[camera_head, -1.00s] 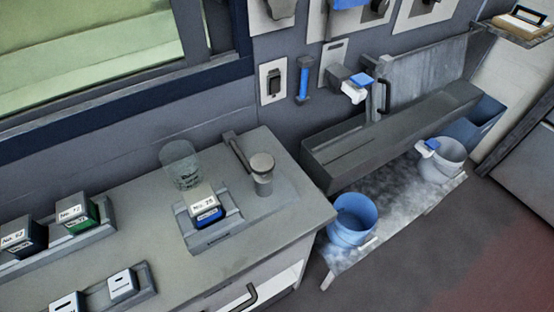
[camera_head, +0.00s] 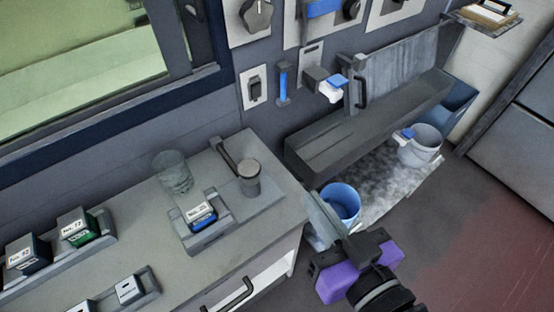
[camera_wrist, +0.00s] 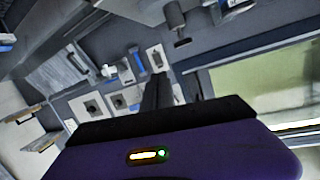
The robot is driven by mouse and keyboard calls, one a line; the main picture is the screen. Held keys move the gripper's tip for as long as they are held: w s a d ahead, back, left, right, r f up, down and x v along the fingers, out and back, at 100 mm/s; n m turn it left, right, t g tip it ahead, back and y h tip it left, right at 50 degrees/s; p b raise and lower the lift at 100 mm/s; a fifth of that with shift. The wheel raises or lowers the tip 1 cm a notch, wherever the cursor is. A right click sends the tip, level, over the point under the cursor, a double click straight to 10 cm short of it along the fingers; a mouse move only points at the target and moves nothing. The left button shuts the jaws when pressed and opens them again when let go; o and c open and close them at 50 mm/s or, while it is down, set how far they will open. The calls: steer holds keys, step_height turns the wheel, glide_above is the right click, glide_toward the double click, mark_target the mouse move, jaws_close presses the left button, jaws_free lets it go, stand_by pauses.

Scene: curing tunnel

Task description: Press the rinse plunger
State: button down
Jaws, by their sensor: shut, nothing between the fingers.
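A grey upright cylinder with a round, paler cap (camera_head: 249,170) stands on the counter next to a dark angled bar; it looks like the plunger, but I cannot be sure. My gripper (camera_head: 315,203) shows in the head view, with a purple body and grey fingers pointing up and left. It appears in front of the counter's right end, to the right of and apart from the cylinder. In the wrist view the dark fingers (camera_wrist: 157,92) are together and empty. The finger tips partly overlap the blue bucket (camera_head: 341,199) in the head view.
A clear glass (camera_head: 173,172) and a cradle with a labelled blue block (camera_head: 203,213) stand left of the cylinder. A grey trough (camera_head: 370,120) and a white-blue wall dispenser (camera_head: 327,87) are behind. A white bucket (camera_head: 420,146) stands on the floor mat. Floor at right is clear.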

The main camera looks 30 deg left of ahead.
steer(key=a+r+n+g, duration=0.1)
steer(key=s+a+r+n+g, duration=0.1)
steer(key=r, duration=0.1)
steer(key=a+r+n+g+y, duration=0.1)
steer(key=n, duration=0.1)
steer(key=shift+s+a+r, duration=0.2)
steer(key=shift+s+a, duration=0.15)
steer(key=p, duration=0.3)
glide_above(249, 169)
steer(key=d, duration=0.2)
step_height(249, 169, down, 2)
steer(key=shift+s+f, duration=0.2)
steer(key=shift+f, duration=2.05)
